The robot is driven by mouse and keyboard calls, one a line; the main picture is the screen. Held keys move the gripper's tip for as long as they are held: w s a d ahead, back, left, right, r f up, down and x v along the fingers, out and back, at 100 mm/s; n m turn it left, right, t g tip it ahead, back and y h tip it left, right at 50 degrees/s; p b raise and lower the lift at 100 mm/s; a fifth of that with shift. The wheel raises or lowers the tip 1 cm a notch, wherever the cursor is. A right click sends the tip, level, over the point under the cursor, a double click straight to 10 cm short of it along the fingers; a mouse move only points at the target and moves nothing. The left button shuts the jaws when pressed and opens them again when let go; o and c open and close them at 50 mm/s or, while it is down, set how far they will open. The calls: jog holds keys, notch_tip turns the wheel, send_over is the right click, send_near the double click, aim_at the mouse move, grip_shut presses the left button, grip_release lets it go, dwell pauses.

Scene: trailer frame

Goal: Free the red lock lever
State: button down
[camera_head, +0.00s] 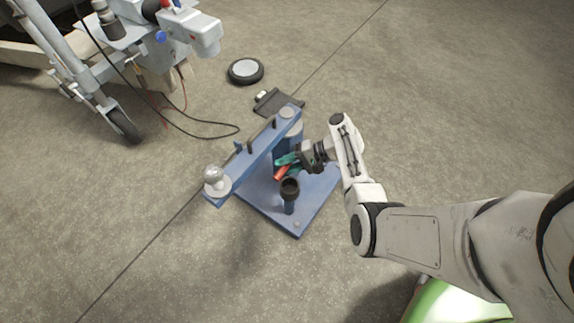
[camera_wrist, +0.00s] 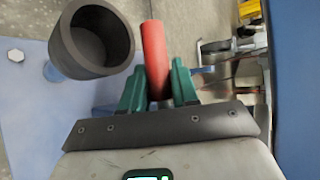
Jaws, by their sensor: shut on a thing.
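The red lock lever (camera_wrist: 154,58) stands between the two green fingers of my gripper (camera_wrist: 158,85) in the wrist view. The fingers are shut on it near its lower end, and its upper part sticks out beyond them. In the head view the red lever (camera_head: 282,173) shows as a short red piece at my gripper (camera_head: 287,163), beside the blue column under the blue beam (camera_head: 255,155). The lever's base is hidden in both views.
A black cup on a blue post (camera_head: 289,190) stands close to the lever; the cup (camera_wrist: 92,40) also shows in the wrist view. The blue base plate (camera_head: 305,212) lies on the floor. A wheel (camera_head: 245,71), a dark plate (camera_head: 279,103) and a cable lie behind. Floor at left is clear.

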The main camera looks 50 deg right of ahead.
jog(key=shift+r+y, duration=0.25)
jog(key=shift+y, duration=0.05)
jog(key=c, duration=0.9)
grip_release()
jog(key=shift+d, duration=0.1)
jog(key=shift+p+v, duration=1.55)
jog(key=shift+v, duration=3.8)
jog(key=shift+s, duration=0.1)
